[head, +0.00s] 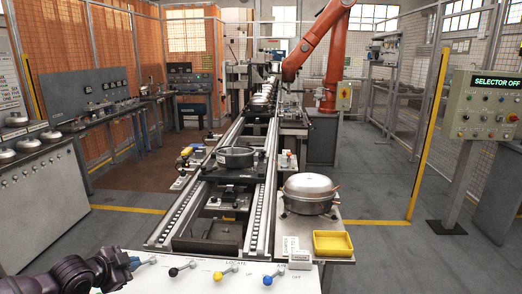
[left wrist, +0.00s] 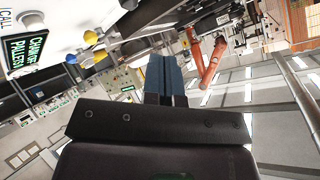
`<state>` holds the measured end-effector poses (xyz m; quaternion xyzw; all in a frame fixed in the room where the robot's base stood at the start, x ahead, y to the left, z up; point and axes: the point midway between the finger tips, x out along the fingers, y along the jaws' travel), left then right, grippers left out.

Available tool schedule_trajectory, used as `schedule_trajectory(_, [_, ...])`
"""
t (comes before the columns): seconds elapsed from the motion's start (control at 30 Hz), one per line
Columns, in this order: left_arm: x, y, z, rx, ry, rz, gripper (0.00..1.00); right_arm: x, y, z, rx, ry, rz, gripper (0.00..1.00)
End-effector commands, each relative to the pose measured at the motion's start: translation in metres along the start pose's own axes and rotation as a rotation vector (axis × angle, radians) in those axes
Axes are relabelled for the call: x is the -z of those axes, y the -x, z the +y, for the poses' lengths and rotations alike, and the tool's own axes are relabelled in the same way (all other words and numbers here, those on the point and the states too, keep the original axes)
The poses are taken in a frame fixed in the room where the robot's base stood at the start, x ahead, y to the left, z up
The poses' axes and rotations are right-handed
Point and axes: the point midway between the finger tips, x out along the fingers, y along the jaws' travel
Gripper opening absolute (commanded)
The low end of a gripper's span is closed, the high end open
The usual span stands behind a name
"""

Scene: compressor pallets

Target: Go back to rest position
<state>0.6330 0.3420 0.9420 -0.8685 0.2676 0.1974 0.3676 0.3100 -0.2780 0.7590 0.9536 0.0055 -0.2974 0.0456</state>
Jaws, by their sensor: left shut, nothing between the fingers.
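My left gripper (head: 134,263) is at the bottom left of the head view, on my dark arm that comes in from the left. The wrist view is tilted. My right gripper shows in neither view.
A conveyor (head: 165,221) runs away from the panel, with a dark ring-shaped part (head: 236,157) on it. Right of it stand a silver compressor shell (head: 309,190) and a yellow tray (head: 333,244). An orange robot arm (head: 318,35) stands behind.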

Motion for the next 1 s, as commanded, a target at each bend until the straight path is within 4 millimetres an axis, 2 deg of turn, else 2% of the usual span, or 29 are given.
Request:
schedule_trajectory(0.03, [0.005,-0.003,0.016,0.012,0.03,0.027,0.0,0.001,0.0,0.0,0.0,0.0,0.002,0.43])
schedule_trajectory(0.2, [0.016,-0.002,0.068,0.071,0.156,0.111,0.0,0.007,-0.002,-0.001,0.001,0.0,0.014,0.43])
schedule_trajectory(0.43, [0.004,0.018,0.139,0.164,0.357,0.157,0.0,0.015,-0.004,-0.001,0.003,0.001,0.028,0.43])
schedule_trajectory(0.67, [-0.031,0.054,0.201,0.262,0.525,0.103,0.0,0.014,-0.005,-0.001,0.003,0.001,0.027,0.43])
schedule_trajectory(1.0, [-0.097,0.113,0.296,0.328,0.76,-0.091,0.0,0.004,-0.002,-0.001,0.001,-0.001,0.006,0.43])
